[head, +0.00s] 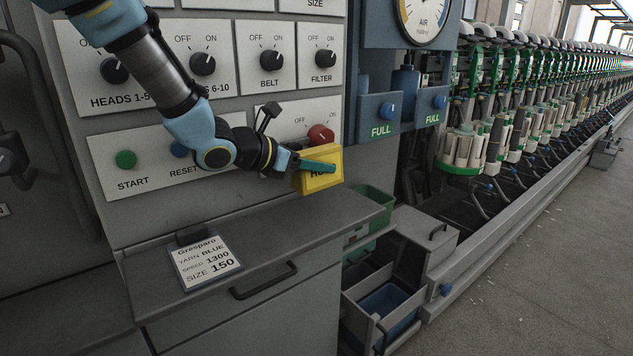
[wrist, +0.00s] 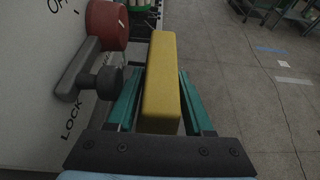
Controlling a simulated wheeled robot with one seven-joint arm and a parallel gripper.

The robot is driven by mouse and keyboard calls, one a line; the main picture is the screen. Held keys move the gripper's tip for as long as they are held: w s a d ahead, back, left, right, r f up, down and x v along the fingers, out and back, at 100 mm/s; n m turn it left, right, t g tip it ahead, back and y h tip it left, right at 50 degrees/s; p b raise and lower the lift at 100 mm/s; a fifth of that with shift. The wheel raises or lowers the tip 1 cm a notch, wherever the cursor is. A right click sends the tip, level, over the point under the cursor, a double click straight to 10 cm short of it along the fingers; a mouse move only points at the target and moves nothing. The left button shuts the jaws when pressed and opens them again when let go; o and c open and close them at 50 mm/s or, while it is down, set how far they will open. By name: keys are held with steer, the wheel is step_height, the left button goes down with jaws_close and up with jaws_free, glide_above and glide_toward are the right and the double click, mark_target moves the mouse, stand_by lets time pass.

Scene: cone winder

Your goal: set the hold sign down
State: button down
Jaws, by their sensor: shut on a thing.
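The hold sign (head: 316,181) is a yellow block with dark lettering, partly covered by a finger in the head view. My gripper (head: 318,166) is shut on it and holds it above the grey ledge (head: 330,212), in front of the panel. In the wrist view the yellow sign (wrist: 161,80) stands between the two green fingers of my gripper (wrist: 158,100). The sign is close to the red knob (head: 320,134) and its lever. I cannot tell whether it touches them.
A label card (head: 205,262) and a small dark block (head: 191,234) are on the left of the ledge. The ledge's right part is clear. A green bin (head: 373,205) and an open drawer (head: 385,300) are right of the cabinet. The red knob also shows in the wrist view (wrist: 106,25).

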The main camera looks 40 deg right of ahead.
steer(key=shift+s+f, duration=0.3)
steer(key=shift+f, duration=0.65)
step_height(320, 180, down, 4)
steer(key=shift+w+f+p, duration=0.1)
steer(key=shift+f+p, duration=0.1)
steer(key=shift+p, duration=0.4)
steer(key=shift+w+f, duration=0.15)
steer(key=shift+f, duration=0.15)
steer(key=shift+c, duration=1.4)
jaws_free()
steer(key=b+v, duration=0.1)
steer(key=v, duration=1.1)
steer(key=shift+r, duration=0.1)
